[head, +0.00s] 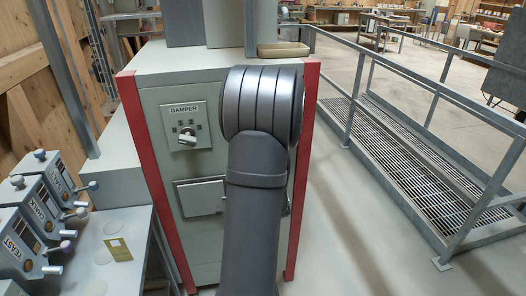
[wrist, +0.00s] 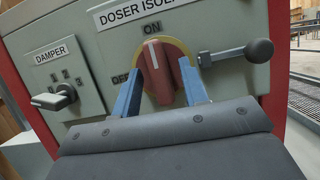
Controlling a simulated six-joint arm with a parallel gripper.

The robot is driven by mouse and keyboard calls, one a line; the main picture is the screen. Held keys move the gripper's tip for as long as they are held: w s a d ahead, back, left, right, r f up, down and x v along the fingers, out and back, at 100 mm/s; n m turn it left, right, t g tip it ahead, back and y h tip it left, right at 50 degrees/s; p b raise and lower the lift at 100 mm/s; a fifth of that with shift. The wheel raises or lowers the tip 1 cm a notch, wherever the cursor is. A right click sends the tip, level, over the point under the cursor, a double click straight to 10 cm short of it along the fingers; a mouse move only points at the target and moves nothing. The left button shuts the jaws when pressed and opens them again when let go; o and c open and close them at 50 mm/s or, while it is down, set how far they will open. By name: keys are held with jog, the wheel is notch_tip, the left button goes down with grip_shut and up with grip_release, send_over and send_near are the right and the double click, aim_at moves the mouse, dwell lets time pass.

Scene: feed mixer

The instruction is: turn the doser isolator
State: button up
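The doser isolator is a red rotary knob (wrist: 160,75) on a yellow disc, set in a grey panel under a DOSER ISOLATOR label (wrist: 150,12). Its white mark points up at ON; OFF is to its left. In the wrist view my gripper (wrist: 162,70) has its blue fingers on either side of the knob, with no clear gap visible between them and the knob. In the head view my arm covers the isolator and the gripper.
Left of the isolator is the DAMPER switch (head: 187,137), also in the wrist view (wrist: 55,97). A lever with a dark ball end (wrist: 260,50) sits close right of the knob. Several lever boxes (head: 40,205) stand at far left. A railed walkway (head: 410,160) runs at right.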

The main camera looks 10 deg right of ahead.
jog(key=v, duration=1.7)
jog(key=x, duration=1.7)
